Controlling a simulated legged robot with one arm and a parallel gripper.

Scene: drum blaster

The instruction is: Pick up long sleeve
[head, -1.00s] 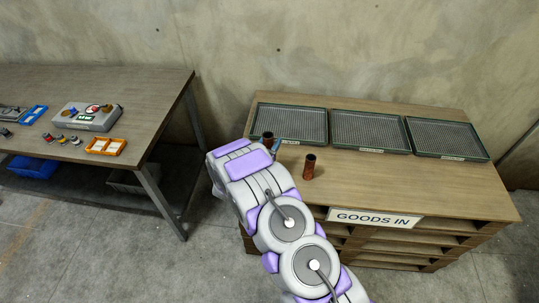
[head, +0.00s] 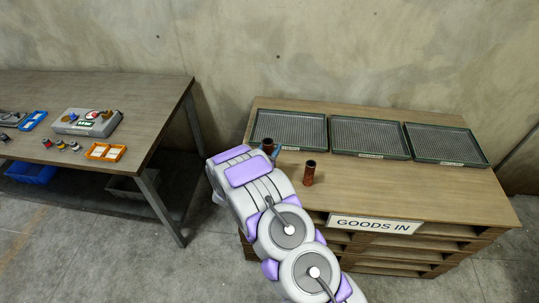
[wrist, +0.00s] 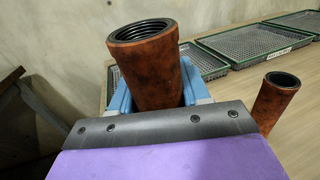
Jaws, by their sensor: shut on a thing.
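A rust-brown, hollow sleeve with a threaded inside stands between the blue fingers of my gripper (wrist: 155,88) in the wrist view. My gripper is shut on this sleeve (wrist: 150,62), with a finger on either side. The sleeve's lower end is hidden, so I cannot tell whether it touches the bench. In the head view its top (head: 268,144) shows just beyond my arm. A second rust-brown sleeve (head: 309,174) stands upright on the bench to the right, apart from my gripper; it also shows in the wrist view (wrist: 274,101). I cannot tell from these views which sleeve is longer.
The wooden goods-in bench (head: 420,190) has three mesh trays (head: 370,138) along its back, which look empty. Its right front top is clear.

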